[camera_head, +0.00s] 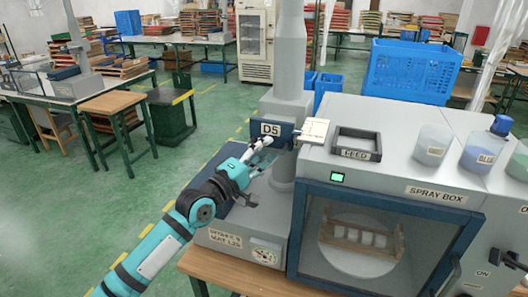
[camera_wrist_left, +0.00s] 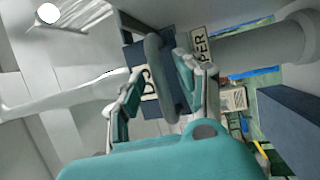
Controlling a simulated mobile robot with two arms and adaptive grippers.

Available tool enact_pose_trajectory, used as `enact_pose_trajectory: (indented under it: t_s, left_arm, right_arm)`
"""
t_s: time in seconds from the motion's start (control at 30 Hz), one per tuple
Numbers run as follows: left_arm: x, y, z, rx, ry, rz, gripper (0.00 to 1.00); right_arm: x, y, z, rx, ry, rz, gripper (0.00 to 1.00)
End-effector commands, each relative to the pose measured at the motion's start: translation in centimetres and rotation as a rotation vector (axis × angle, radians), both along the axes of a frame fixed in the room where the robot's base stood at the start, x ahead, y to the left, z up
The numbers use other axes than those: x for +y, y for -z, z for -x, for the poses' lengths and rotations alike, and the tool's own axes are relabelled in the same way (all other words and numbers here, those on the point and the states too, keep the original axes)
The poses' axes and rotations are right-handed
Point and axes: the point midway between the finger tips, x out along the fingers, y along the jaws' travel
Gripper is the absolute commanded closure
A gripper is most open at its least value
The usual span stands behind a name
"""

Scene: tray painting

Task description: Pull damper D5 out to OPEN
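Damper D5 (camera_head: 286,131) is a dark blue plate on the grey vertical duct, with a white D5 label on its front. In the left wrist view the damper plate (camera_wrist_left: 136,55) carries a grey curved handle (camera_wrist_left: 160,75). My left gripper (camera_head: 266,145) is at the damper's front, just below the label. In the wrist view the left gripper (camera_wrist_left: 163,90) has its fingers apart, with the handle between them. A gap shows on the left finger's side; contact on the right finger's side cannot be told. My right gripper is not in view.
A pale flat plate (camera_head: 313,130) juts out right of the duct (camera_head: 291,60). The spray box (camera_head: 400,190) stands right, with a black FEED tray (camera_head: 371,145) and jars on top. A grey unit with a gauge (camera_head: 245,240) sits below the arm. Open floor lies left.

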Motion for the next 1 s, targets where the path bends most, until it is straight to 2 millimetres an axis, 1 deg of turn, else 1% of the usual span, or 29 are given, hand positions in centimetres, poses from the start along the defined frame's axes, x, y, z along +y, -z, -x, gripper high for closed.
enact_pose_trajectory:
  t_s: [0.03, 0.07, 0.17, 0.23, 0.5, 0.7, 0.83, 1.0]
  left_arm:
    - [0.0, 0.0, 0.0, -0.001, 0.000, -0.001, 0.64]
    - [0.1, 0.0, 0.1, 0.000, -0.001, 0.000, 0.64]
    - [0.6, 0.2, 0.6, -0.001, -0.001, -0.001, 0.64]
    - [1.2, 0.4, 1.3, 0.002, -0.001, -0.001, 0.64]
    - [4.9, 1.5, 5.6, 0.002, -0.001, -0.002, 0.64]
    - [7.0, 2.0, 8.0, 0.002, -0.001, -0.001, 0.64]
    - [7.7, 2.2, 8.8, 0.001, -0.001, 0.000, 0.64]
    - [7.8, 2.2, 9.0, 0.000, -0.001, 0.000, 0.64]
  right_arm:
    - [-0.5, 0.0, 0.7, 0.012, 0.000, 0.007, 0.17]
    - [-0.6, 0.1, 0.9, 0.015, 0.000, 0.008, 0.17]
    - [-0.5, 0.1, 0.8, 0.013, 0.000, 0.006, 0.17]
    - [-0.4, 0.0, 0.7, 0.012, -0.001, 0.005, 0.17]
    - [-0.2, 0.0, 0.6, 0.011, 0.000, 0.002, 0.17]
    - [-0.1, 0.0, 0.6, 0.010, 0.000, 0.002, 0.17]
    - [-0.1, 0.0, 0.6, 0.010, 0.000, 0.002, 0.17]
    - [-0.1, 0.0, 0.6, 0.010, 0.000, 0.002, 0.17]
